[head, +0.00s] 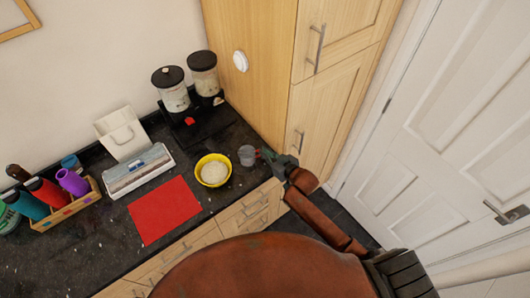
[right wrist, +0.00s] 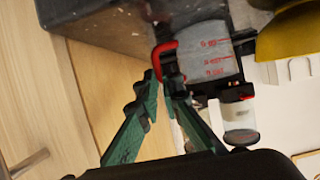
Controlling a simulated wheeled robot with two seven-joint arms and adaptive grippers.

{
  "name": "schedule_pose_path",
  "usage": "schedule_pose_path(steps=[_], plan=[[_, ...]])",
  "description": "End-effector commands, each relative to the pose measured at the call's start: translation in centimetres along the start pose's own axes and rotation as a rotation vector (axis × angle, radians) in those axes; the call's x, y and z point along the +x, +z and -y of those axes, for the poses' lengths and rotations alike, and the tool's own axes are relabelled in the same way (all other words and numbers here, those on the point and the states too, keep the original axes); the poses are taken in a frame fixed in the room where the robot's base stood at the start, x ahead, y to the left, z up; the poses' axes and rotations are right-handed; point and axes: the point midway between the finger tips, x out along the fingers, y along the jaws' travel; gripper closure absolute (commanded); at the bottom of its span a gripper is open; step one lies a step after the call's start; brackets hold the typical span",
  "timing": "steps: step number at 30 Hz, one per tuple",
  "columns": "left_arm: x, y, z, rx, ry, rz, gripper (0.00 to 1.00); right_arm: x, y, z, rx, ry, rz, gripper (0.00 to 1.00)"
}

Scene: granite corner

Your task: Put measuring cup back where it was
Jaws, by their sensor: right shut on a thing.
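The measuring cup (head: 247,155) is clear grey with red markings and a red handle. It is beside the yellow bowl (head: 213,183), near the counter's right end. In the right wrist view the cup (right wrist: 210,58) shows large, with its handle between the fingertips. My right gripper (head: 266,155) reaches in from the right and is shut on that handle; its green fingers also show in the right wrist view (right wrist: 167,88). I cannot tell whether the cup touches the counter. The bowl holds pale grains and shows partly in the right wrist view (right wrist: 290,38). My left gripper is out of view.
Two black-lidded dispensers (head: 174,97) stand at the back on a black base. A red mat (head: 165,210), a wrap box (head: 137,170), a white container (head: 121,133) and a wooden bottle rack (head: 68,212) are to the left. A tall wooden cabinet (head: 255,80) rises behind the cup.

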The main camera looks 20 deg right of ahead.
Motion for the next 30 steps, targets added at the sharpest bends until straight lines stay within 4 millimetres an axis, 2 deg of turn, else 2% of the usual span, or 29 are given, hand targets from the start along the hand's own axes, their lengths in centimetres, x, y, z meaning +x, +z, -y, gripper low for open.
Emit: schedule_pose_path(steps=[4, 5, 12, 22, 26, 30], plan=[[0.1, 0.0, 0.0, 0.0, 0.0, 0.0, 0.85, 0.1, 0.3, 0.0, 0.0, 0.0, 0.0, 1.0], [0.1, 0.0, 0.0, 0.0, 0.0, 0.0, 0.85, 0.1, 0.3, 0.0, 0.0, 0.0, 0.001, 0.93], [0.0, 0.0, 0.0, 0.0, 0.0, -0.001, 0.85, 0.1, 0.2, 0.0, 0.0, 0.0, 0.001, 0.77], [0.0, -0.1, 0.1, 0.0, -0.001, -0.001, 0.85, -0.1, -0.2, 0.0, -0.001, 0.0, -0.001, 0.77], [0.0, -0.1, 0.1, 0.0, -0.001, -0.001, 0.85, -1.6, 0.1, 0.0, -0.001, 0.001, 0.001, 0.77], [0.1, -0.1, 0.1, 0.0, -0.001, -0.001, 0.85, -4.5, 0.1, 0.0, -0.001, 0.0, 0.001, 0.77]])
